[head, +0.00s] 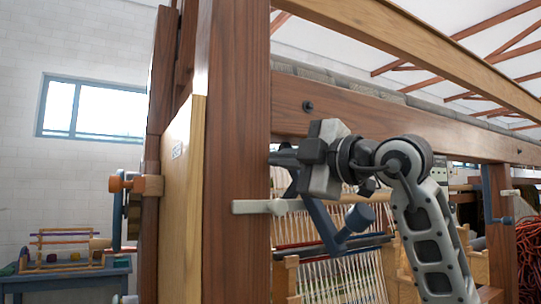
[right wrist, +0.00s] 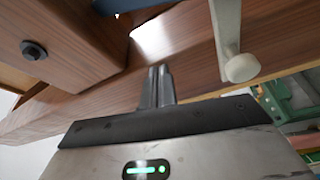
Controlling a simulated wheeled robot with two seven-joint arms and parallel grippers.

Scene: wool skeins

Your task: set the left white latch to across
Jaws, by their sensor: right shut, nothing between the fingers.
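The left white latch (head: 250,207) is a pale bar with a round knob on the dark wooden post (head: 232,120). The right wrist view shows the bar and knob (right wrist: 230,40) to the right of my fingers. My right gripper (head: 277,155) is shut and empty, just above the latch in the head view, fingertips close to the post. It also shows in the wrist view (right wrist: 158,72), apart from the latch. My left gripper is out of view.
A blue-grey lever (head: 350,225) hangs right of the post, below my gripper. Another white latch (head: 505,193) is on the far right post. A wooden beam (head: 400,118) runs above, and loom threads (head: 335,270) lie behind.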

